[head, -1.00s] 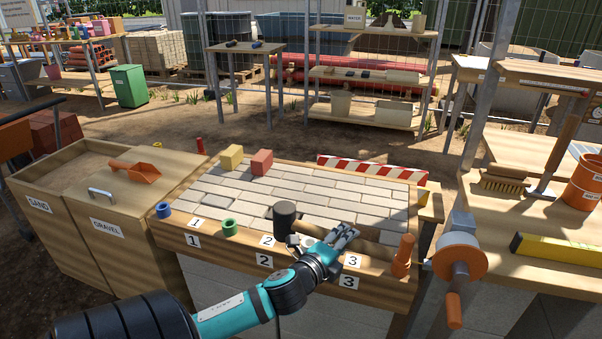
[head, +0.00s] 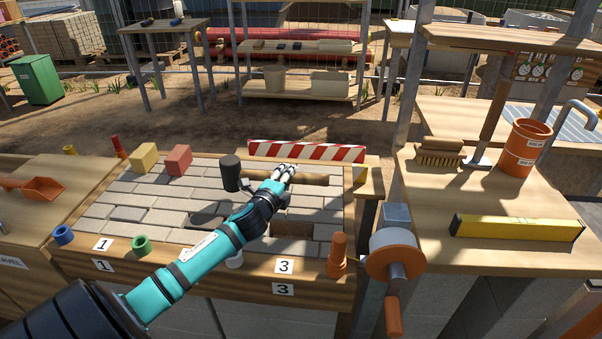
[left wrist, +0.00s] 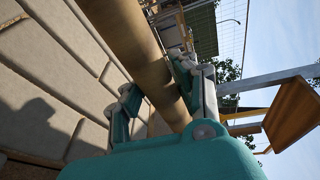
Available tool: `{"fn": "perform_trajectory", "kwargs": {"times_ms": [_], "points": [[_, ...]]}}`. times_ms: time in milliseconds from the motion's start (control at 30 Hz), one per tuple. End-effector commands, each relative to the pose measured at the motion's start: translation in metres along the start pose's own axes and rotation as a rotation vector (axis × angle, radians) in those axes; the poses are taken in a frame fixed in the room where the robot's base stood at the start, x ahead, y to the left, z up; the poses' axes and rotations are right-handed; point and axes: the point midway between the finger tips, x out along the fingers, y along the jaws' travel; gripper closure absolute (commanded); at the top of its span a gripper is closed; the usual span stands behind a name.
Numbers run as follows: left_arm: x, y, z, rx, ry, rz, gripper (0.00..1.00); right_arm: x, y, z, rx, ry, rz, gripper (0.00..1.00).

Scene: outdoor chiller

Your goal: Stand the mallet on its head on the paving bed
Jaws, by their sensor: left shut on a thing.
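The mallet (head: 230,173) has a dark cylindrical head and a wooden handle. My left gripper (head: 284,173) is shut on the handle, with the head to the left of the fingers. The handle (left wrist: 148,50) runs between the two fingers (left wrist: 160,92) in the left wrist view. The mallet is level above the far part of the paving bed (head: 130,199), handle pointing right. The gap under it is hard to judge. Part of the bed is hidden behind my left arm. My right gripper is not in view.
A yellow block (head: 144,157) and a red block (head: 178,160) stand at the bed's back left. A blue ring (head: 63,235), a green ring (head: 141,245) and an orange peg (head: 337,255) line the front edge. A striped barrier (head: 305,151) stands behind. The bed has dark open slots.

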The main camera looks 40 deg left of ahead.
Motion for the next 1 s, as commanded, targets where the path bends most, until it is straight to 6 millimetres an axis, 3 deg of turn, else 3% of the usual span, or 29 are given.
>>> {"fn": "perform_trajectory", "kwargs": {"times_ms": [100,333,567,733,1000], "points": [[0.028,-0.006,-0.014,0.002,-0.001,-0.010,1.00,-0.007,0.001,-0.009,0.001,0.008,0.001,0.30],[0.061,-0.007,-0.032,0.004,-0.001,-0.007,1.00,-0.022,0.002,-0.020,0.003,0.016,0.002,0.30],[0.075,-0.009,-0.041,0.004,0.000,-0.008,1.00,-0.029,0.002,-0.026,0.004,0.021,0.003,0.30],[0.078,0.017,-0.042,0.004,0.000,-0.003,1.00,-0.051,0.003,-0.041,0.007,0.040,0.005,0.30],[0.079,0.026,-0.042,0.006,0.000,-0.007,1.00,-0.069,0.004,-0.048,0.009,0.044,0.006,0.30]]}}
